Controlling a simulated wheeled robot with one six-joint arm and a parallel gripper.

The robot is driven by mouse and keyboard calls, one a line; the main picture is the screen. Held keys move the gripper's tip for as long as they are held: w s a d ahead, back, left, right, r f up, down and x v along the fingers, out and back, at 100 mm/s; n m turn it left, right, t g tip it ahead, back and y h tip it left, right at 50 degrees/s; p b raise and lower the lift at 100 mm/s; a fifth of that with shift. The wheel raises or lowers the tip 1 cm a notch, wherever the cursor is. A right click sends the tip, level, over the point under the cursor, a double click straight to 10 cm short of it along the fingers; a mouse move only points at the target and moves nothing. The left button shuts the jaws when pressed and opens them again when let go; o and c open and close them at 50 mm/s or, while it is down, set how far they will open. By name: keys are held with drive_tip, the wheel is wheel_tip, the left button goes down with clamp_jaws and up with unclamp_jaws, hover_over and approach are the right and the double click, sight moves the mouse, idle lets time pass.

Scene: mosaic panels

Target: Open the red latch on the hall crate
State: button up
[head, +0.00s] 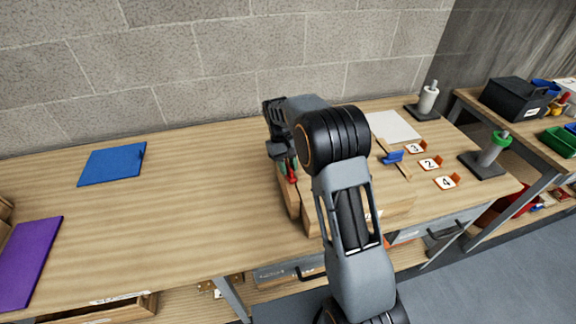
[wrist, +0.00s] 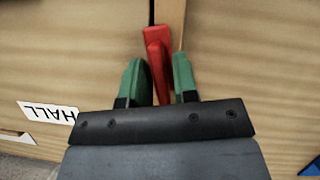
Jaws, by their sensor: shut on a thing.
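The red latch (wrist: 156,45) shows in the wrist view as a red bar on a pale wooden face, beside a dark gap. My gripper (wrist: 161,75) has its two green fingertips on either side of the latch's near part and is shut on it. The hall crate (wrist: 80,60) is the wooden surface around it, with an upside-down HALL label (wrist: 48,110) at left. In the head view, the latch (head: 292,178) is a small red spot below my gripper (head: 288,164). My arm hides much of the crate (head: 288,203) there.
A blue panel (head: 112,164) and a purple panel (head: 29,262) lie at left on the workbench (head: 190,190). At right are a white panel (head: 396,127), a blue clip (head: 393,157), number tags (head: 430,163) and two upright posts. The bench middle-left is clear.

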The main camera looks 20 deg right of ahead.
idle(0.4)
drive_tip(key=o, duration=0.6)
drive_tip(key=shift+o, duration=0.2)
drive_tip(key=v, duration=1.4)
drive_tip(key=shift+f, duration=0.1)
wheel_tip(320, 180, down, 5)
drive_tip(key=t, duration=0.1)
drive_tip(key=s+d+r+m+t, duration=0.1)
drive_tip(key=s+t, duration=0.1)
drive_tip(key=s, duration=0.7)
drive_tip(key=s+r+t, duration=0.2)
drive_tip(key=s+t, duration=0.1)
drive_tip(key=s, duration=0.5)
drive_tip(key=s+d+r+m+t+y, duration=0.1)
drive_tip(key=s+t, duration=0.2)
drive_tip(key=s, duration=0.6)
drive_tip(key=shift+s+d+r+m, duration=0.3)
drive_tip(key=shift+s, duration=0.05)
